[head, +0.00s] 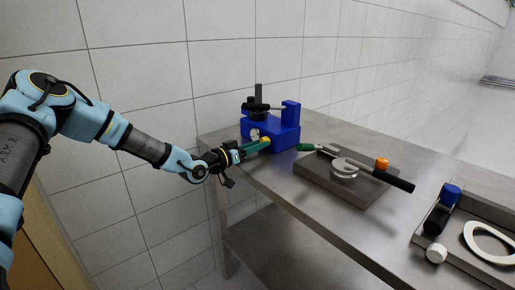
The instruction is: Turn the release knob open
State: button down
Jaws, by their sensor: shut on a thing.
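A blue disc separator (286,132) stands at the far left end of the metal table, with a black lever (262,105) and a dark post on top. A pale round dial (254,134) shows on its front. My gripper (262,143) reaches in from the left with its green fingers at the lower front of the separator. It is shut on a small yellow knob (265,139), which seems to be the release knob. The fingers partly hide the knob, so its turn angle cannot be told.
A dark plate (350,187) with a round metal fixture, a green-tipped bar with a black handle (398,183) and an orange knob (382,162) lies mid-table. A tray at right holds a blue-capped black cylinder (440,212), a white cylinder (436,253) and a white ring (468,238). A tiled wall stands behind.

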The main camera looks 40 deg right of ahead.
jog(key=shift+c, duration=2.3)
grip_release()
jog(key=a+b, duration=0.2)
jog(key=a, duration=0.8)
jog(key=shift+w+a, duration=0.3)
jog(key=shift+a, duration=0.1)
